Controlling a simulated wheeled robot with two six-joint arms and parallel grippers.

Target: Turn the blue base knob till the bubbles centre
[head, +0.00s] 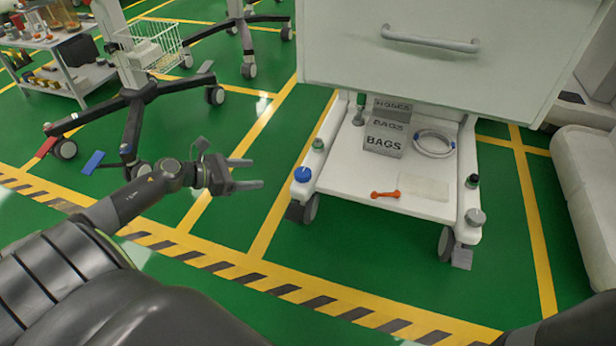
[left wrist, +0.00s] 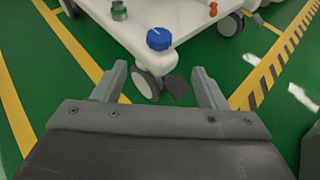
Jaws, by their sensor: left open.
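The blue base knob (head: 302,174) sits on the front left corner of the cart's white base shelf (head: 345,178). It also shows in the left wrist view (left wrist: 158,39), ahead of the fingers and above the caster. My left gripper (head: 258,174) is open and empty, to the left of the blue knob and apart from it. Its two fingers (left wrist: 160,82) point toward the cart corner in the left wrist view. No bubble level can be made out clearly in either view. My right gripper does not show.
Boxes (head: 384,138), a coiled hose (head: 434,143) and an orange tool (head: 385,194) lie on the shelf. The drawer front (head: 430,75) overhangs it.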

